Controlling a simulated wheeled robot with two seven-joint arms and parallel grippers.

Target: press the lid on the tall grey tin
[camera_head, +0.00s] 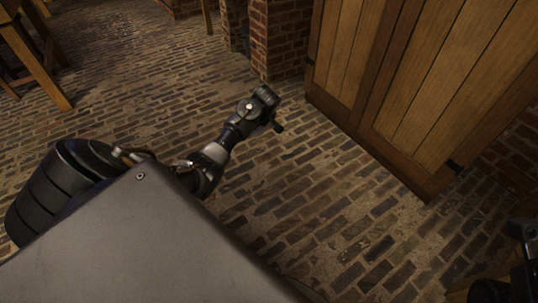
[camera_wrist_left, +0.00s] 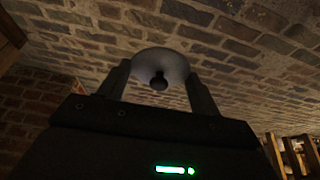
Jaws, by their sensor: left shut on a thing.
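My left gripper (camera_head: 270,108) reaches out over the brick floor in the head view. In the left wrist view its two dark fingers (camera_wrist_left: 157,80) are shut on a pale grey round lid (camera_wrist_left: 165,60) with a dark knob. The knob faces the wrist camera between the fingers. The lid cannot be made out clearly in the head view. The tall grey tin is not seen in either view. Dark parts of my right arm show at the lower right edge of the head view; its jaws cannot be made out.
A wooden panelled cabinet (camera_head: 400,85) stands at the upper right, beyond my left gripper. A brick pillar (camera_head: 284,38) is at the top, and wooden furniture (camera_head: 38,55) is at the upper left. The brick floor (camera_head: 300,215) between is clear.

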